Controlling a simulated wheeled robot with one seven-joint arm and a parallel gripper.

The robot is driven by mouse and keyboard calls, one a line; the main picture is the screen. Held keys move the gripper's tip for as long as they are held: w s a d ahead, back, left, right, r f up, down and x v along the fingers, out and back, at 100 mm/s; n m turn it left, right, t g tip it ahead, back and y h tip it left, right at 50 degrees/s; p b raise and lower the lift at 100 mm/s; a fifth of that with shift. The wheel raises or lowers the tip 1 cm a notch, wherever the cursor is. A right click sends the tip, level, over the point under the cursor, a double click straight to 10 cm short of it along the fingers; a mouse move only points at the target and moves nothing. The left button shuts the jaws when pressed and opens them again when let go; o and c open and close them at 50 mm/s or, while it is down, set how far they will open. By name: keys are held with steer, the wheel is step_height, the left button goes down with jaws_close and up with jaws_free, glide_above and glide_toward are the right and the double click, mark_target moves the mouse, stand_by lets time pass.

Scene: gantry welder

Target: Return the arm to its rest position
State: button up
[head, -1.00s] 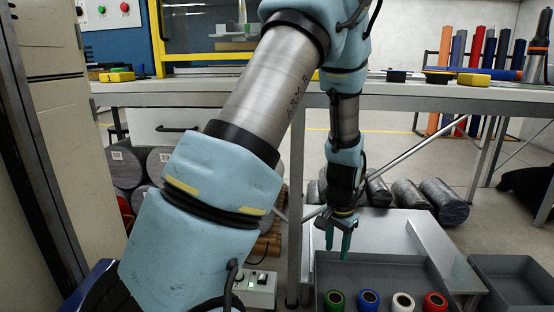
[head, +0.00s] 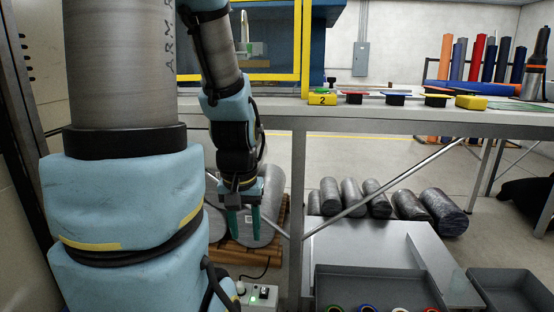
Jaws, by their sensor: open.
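My gripper (head: 244,222) hangs pointing down at the end of my arm, left of the picture's middle. Its two green fingers are apart with nothing between them. My blue and grey arm fills the left side of the view and hides part of the bench and the yellow frame.
The steel workbench (head: 400,114) crosses the view, with a yellow block marked 2 (head: 322,99) and several small coloured pieces on it. A grey bin (head: 375,277) with coloured rolls stands at the lower right, beside another dark bin (head: 512,288). Several grey rolls (head: 443,212) lie on the floor.

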step_height(320, 180, up, 25)
steer(key=p, duration=2.3)
stand_by(4.7)
